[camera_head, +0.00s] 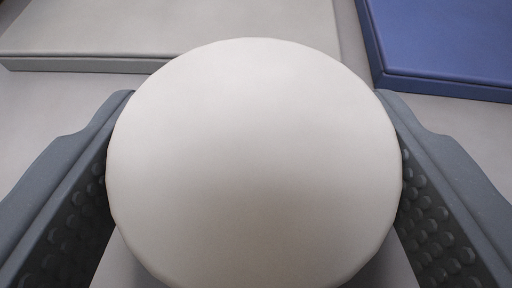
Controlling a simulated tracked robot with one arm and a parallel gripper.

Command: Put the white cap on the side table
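The white cap (254,165) is large and round in the middle of the head camera view. It sits between the two grey fingers of my gripper (254,190). Both fingers press against its left and right edges, so my gripper appears shut on it. The cap hides most of what lies behind and below it. I cannot tell from this view whether the cap is lifted or rests on something. I cannot tell which surface here is the side table.
A light grey flat panel (90,35) with a raised edge lies at the upper left. A blue flat panel (450,40) lies at the upper right. A pale grey floor or surface (352,60) shows between them.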

